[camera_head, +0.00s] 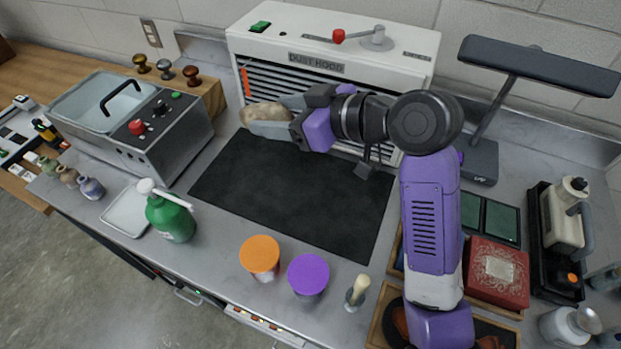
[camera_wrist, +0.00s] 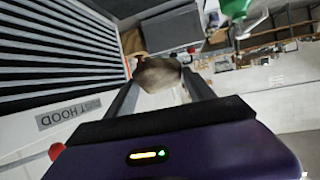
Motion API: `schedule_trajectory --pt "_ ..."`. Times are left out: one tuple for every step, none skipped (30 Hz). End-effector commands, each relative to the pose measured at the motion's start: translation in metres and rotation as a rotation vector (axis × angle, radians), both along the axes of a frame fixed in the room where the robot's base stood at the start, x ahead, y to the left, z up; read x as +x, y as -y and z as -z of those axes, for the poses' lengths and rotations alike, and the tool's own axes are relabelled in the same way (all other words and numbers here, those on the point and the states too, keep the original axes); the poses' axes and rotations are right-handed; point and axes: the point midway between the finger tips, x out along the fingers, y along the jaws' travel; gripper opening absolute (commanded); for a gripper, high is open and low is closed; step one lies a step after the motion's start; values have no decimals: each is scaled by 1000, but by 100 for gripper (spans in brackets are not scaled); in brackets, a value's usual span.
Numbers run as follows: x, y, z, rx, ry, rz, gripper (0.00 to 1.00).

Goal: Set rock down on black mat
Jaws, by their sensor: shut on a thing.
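A tan-brown rock (camera_head: 266,113) is held between the fingers of my gripper (camera_head: 272,122) in the head view. The rock (camera_wrist: 158,74) also shows between the two fingers in the wrist view. My gripper is shut on it and points left, in front of the dust hood. The black mat (camera_head: 290,200) lies flat on the grey bench below and is bare where it shows. The rock appears near the mat's far left edge in the picture; its exact height above the mat is hard to tell.
The white dust hood (camera_head: 330,50) stands right behind the mat. A metal tank (camera_head: 140,120) is at left. A black lamp (camera_head: 483,150) is at right.

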Motion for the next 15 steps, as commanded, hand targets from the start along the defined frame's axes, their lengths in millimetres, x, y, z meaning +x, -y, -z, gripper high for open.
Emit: schedule_trajectory --pt "-1 0 9 2 -5 0 0" --pt "-1 0 15 2 -5 0 0" --pt "-1 0 23 1 -6 1 0" --pt "-1 0 30 1 -6 0 0" --pt "-1 0 37 2 -7 1 0" --pt "-1 0 46 1 -6 1 0" --pt "-1 0 53 2 -6 2 0" --pt "-1 0 60 2 -6 0 0" --pt "-1 0 69 2 -6 2 0" --pt "-1 0 76 2 -6 1 0" --pt "-1 1 83 2 -6 2 0" --pt "-1 1 92 2 -7 2 0" --pt "0 1 98 2 -5 2 0" --pt "-1 1 105 2 -6 1 0" --pt "-1 0 113 3 -5 1 0"
